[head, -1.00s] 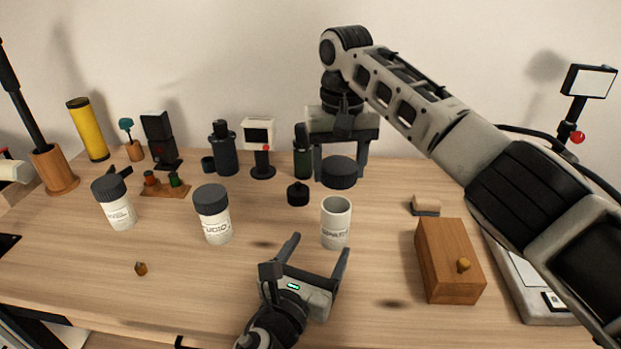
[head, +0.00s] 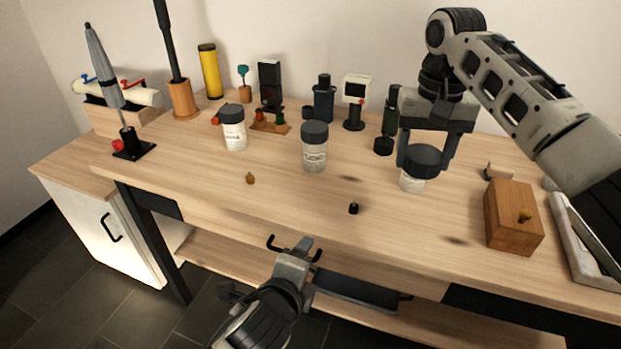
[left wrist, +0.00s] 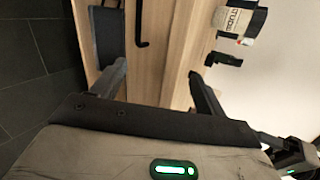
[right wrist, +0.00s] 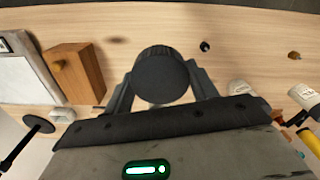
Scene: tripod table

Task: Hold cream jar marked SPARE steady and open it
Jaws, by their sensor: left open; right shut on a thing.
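My right gripper (head: 426,165) is shut on a round dark lid (head: 424,157), which also shows between its fingers in the right wrist view (right wrist: 161,76). The pale cream jar (head: 411,184) stands upright under the lid, its upper part hidden; its SPARE lettering is readable only in the earlier frame. I cannot tell now whether lid and jar touch. My left gripper (head: 294,248) is open and empty in front of the table's front edge, well away from the jar; its spread fingers show in the left wrist view (left wrist: 157,75).
A dark-lidded jar lettered STUDIO (head: 314,152) and another dark-lidded jar (head: 233,130) stand to the left. A wooden box (head: 511,220) stands right of the SPARE jar. A small black object (head: 353,208) lies near the front. Several items line the back.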

